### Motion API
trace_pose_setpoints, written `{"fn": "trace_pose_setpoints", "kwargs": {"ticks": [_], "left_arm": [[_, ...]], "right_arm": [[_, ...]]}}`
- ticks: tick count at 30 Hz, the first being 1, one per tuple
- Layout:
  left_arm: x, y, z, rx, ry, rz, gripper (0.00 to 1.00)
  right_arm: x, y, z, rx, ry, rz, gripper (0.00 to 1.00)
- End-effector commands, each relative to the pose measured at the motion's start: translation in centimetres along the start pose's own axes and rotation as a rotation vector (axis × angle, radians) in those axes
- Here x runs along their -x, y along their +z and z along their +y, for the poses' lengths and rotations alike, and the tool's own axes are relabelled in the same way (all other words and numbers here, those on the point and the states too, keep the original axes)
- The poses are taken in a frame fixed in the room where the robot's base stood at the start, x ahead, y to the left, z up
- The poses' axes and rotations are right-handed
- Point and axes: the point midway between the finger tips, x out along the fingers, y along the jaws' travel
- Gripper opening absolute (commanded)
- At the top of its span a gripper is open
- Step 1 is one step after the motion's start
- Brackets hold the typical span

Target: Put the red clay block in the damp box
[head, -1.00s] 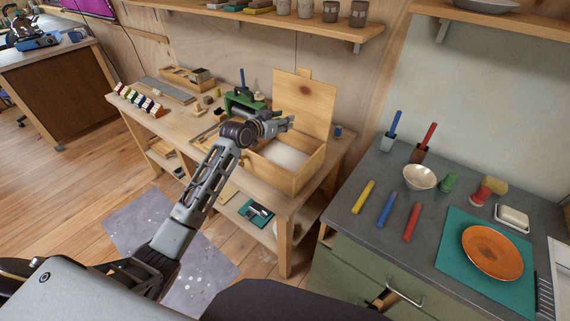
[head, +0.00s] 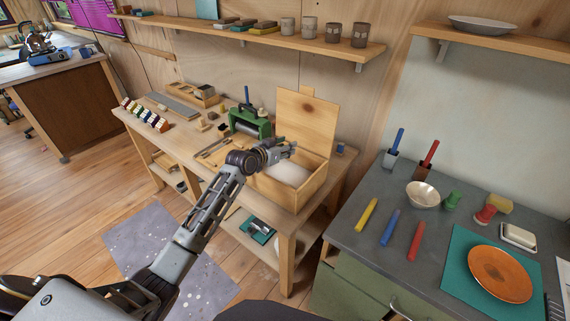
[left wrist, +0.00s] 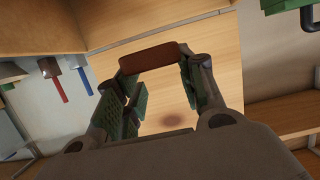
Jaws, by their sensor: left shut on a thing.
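The damp box is an open wooden box (head: 290,201) with a pale white bed inside and its lid (head: 307,122) standing up at the back. It sits at the right end of the wooden workbench. My left gripper (head: 289,150) is over the box's back left part, in front of the lid. In the left wrist view, the gripper (left wrist: 150,72) is shut on the red clay block (left wrist: 149,57), a reddish-brown bar held across the fingertips. The block cannot be made out in the head view. My right gripper is not in view.
A green press (head: 249,122) stands on the bench left of the box. A shelf (head: 250,37) with cups and blocks runs above. The grey counter (head: 345,225) at right holds coloured sticks, a bowl (head: 421,194) and an orange plate (head: 500,274).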

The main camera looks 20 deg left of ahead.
Motion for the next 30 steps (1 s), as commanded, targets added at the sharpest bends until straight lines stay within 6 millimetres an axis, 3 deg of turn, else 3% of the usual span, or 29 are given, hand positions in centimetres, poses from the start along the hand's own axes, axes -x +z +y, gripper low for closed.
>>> {"fn": "trace_pose_setpoints", "kwargs": {"ticks": [6, 20, 30], "left_arm": [[-0.8, 2.4, 0.0, 0.002, 0.000, 0.000, 0.12], [-0.9, 3.0, 0.0, 0.000, 0.000, 0.001, 0.12], [-1.9, 6.0, 0.0, 0.000, 0.000, 0.000, 0.12]], "right_arm": [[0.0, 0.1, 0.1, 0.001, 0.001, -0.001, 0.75], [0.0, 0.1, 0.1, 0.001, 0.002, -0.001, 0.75], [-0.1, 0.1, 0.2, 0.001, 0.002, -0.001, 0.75]]}}
